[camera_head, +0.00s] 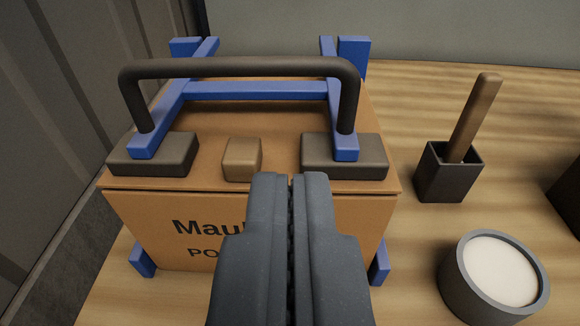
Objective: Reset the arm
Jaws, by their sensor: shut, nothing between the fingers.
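My gripper (290,178) is at the bottom centre of the head view, with its two dark grey fingers shut together and nothing between them. Its fingertips show in front of an orange-brown box (150,222) and hide part of the lettering on the box's front. The box has a black handle (240,67) over its top, fixed to two dark blocks. I cannot tell whether the fingertips touch the box.
Blue bars (255,90) frame the box. On the wooden table (420,110) to the right stand a dark square holder (447,175) with a wooden stick (474,117) in it and a round grey container (495,278) with white contents. A ribbed grey wall (80,80) is at left.

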